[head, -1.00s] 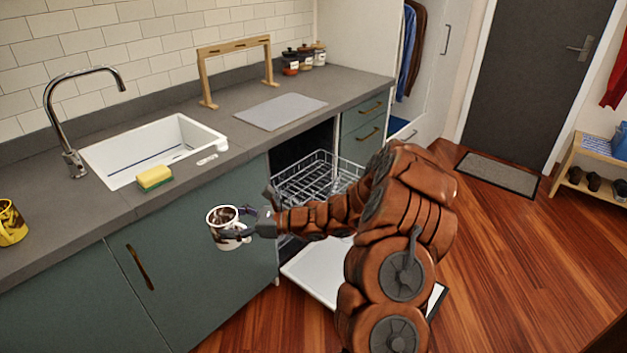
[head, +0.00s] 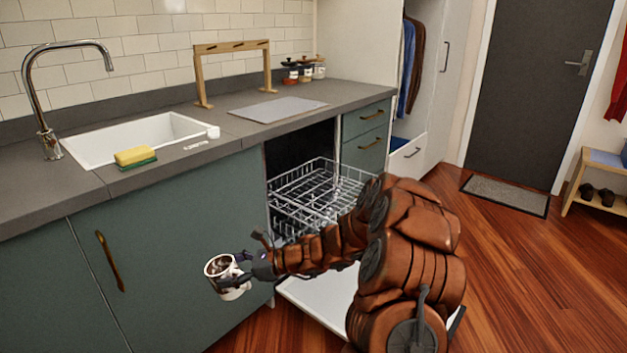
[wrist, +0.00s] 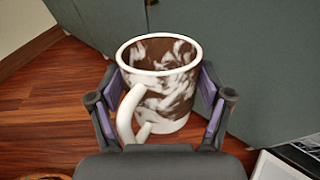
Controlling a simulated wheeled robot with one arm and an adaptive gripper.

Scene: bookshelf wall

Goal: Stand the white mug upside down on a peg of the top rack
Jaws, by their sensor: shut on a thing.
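The white mug (head: 228,277) has brown marbled patches and is upright, its open rim facing up. My gripper (head: 243,271) is shut on it and holds it in the air before the green cabinet doors. In the wrist view the mug (wrist: 165,85) sits between the two finger pads of my gripper (wrist: 160,95), with its handle toward the palm. The top rack (head: 320,190) is a white wire rack in the open dishwasher, right of the mug and farther back. My arm covers part of its front, and single pegs are hard to make out.
The dishwasher's lowered door (head: 318,308) lies under my arm. The counter (head: 225,140) above holds a sink (head: 140,137), a sponge (head: 135,156), a grey mat (head: 277,109) and a wooden frame (head: 232,47). Wood floor (head: 520,280) is open at the right.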

